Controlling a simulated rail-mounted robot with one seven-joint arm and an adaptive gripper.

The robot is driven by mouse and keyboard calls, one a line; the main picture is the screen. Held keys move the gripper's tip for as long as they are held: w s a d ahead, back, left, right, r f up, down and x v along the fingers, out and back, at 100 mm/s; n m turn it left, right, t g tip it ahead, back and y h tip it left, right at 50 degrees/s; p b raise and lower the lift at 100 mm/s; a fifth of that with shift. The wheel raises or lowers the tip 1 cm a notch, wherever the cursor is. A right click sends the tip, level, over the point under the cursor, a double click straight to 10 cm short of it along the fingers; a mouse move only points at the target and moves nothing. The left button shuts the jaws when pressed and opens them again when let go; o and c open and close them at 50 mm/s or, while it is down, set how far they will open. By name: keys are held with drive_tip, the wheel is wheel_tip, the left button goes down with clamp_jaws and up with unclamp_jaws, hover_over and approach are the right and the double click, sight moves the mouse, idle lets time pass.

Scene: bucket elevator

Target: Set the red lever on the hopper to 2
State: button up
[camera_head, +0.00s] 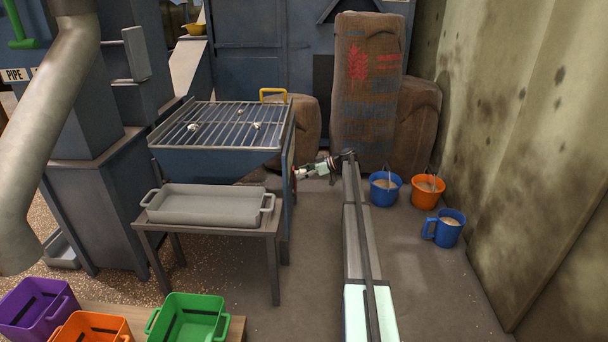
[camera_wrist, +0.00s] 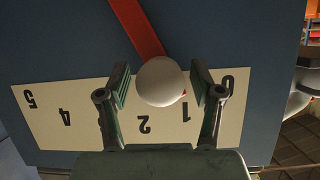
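The blue hopper (camera_head: 215,163) with a grate on top stands left of centre in the head view. In the wrist view its side carries a pale scale (camera_wrist: 80,110) with upside-down numbers from 0 at right to 5 at left; the 3 is hidden behind a finger. The red lever (camera_wrist: 138,28) slants down to the right and ends in a white ball knob (camera_wrist: 161,82). The lever's line points near the 1. My gripper (camera_wrist: 160,88) is open, with one finger on each side of the knob and small gaps visible. In the head view my gripper (camera_head: 301,172) is at the hopper's right side.
A grey tray (camera_head: 205,218) lies on a small table left of my arm. Blue (camera_head: 384,199) and orange (camera_head: 427,202) buckets and a blue jug (camera_head: 449,238) stand on the floor at right. Sacks (camera_head: 366,80) stand behind. Floor around the buckets is partly free.

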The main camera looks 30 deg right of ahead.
drive_tip(key=shift+s+d, duration=0.1)
drive_tip(key=shift+d, duration=0.05)
drive_tip(key=v, duration=0.7)
drive_tip(key=shift+s, duration=0.1)
drive_tip(key=c, duration=0.8)
drive_tip(key=shift+f+h, duration=0.15)
drive_tip(key=shift+h, duration=0.15)
clamp_jaws()
wheel_tip(320, 180, down, 15)
drive_tip(key=s+a+m+t+h+p, duration=0.3)
drive_tip(key=m+t+h+p, duration=0.1)
drive_tip(key=m+h, duration=0.9)
drive_tip(key=s+a+r+m+t+h+p, duration=0.1)
drive_tip(key=s+a+r+m+t+h, duration=0.2)
drive_tip(key=s+a+r+t+h, duration=0.65)
drive_tip(key=w+d+g+b, duration=0.1)
drive_tip(key=w+d+b, duration=0.1)
drive_tip(key=w, duration=0.4)
drive_tip(key=w+d+r+g+y+b, duration=0.1)
drive_tip(key=w+d+b, duration=0.1)
drive_tip(key=w, duration=0.4)
drive_tip(key=shift+d+r+g, duration=0.35)
drive_tip(key=shift+d, duration=0.1)
